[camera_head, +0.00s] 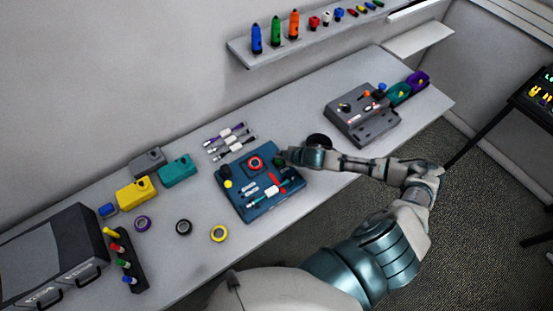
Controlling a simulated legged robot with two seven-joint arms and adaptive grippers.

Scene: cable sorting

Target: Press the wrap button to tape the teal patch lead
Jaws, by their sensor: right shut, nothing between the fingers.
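A dark blue station (262,208) lies on the table in the middle of the view. A teal lead (254,203) with a white piece on it lies across its front part, beside small red parts (274,179). A red ring (256,163) with a dark centre is at its back, and a yellow round knob (228,184) is at its left. I cannot tell which of these is the wrap button. My right gripper (281,157) is shut and empty at the station's back right, just right of the red ring; contact cannot be told. My left gripper is out of view.
Several leads (230,143) lie at the back. A grey station (366,128) stands to the right.

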